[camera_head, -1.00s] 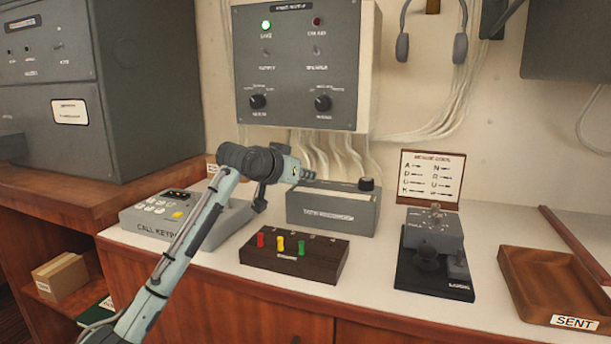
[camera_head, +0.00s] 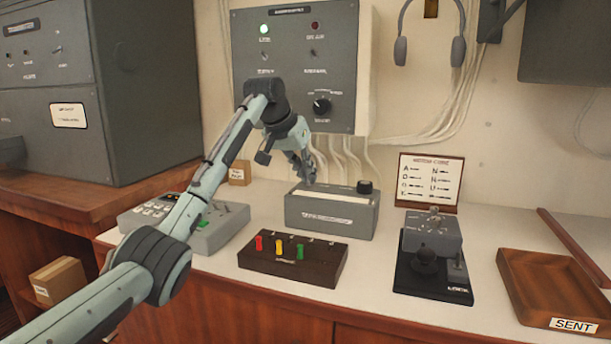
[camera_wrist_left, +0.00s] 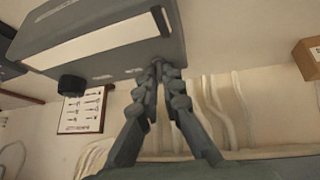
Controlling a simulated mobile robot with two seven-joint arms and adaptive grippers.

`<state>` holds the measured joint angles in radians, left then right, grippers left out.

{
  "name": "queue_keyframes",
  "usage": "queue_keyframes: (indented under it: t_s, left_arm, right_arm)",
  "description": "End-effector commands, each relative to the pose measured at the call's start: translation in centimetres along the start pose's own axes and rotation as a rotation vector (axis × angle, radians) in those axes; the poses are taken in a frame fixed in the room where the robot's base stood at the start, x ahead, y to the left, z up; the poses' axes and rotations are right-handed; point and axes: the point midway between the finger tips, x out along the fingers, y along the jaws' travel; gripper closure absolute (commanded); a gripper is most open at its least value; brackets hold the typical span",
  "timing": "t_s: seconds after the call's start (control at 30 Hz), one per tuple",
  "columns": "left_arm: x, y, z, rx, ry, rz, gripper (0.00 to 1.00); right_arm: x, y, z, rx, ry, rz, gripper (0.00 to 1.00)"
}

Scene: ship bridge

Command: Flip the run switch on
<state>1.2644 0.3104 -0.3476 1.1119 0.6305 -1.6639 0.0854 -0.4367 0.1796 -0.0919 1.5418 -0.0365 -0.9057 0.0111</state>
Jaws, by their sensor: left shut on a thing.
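The grey box (camera_head: 331,210) with a pale strip along its top stands on the white counter, with a black knob at its right end. It also shows in the left wrist view (camera_wrist_left: 110,52), upside down. My left gripper (camera_head: 308,172) is at the box's back left corner, pointing down. My right gripper is not in view.
A dark block (camera_head: 292,262) with red, yellow and green levers stands in front of the box. A call keypad (camera_head: 222,225) is at left, partly behind my arm. A Morse key (camera_head: 432,262) and a wooden tray (camera_head: 556,290) stand right. A wall panel (camera_head: 294,65) hangs above.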

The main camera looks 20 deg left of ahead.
Motion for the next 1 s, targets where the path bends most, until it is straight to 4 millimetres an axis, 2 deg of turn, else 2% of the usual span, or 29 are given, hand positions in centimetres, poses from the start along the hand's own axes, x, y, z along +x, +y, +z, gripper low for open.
queue_keyframes:
  t_s: [0.4, 1.0]
  left_arm:
    - [0.32, -0.02, -0.59, -0.033, -0.195, 0.013, 1.00]
    - [0.60, -0.12, -0.77, -0.045, -0.274, 0.017, 1.00]
  right_arm:
    - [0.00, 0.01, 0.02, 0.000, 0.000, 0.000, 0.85]
    - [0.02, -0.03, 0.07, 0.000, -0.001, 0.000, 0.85]
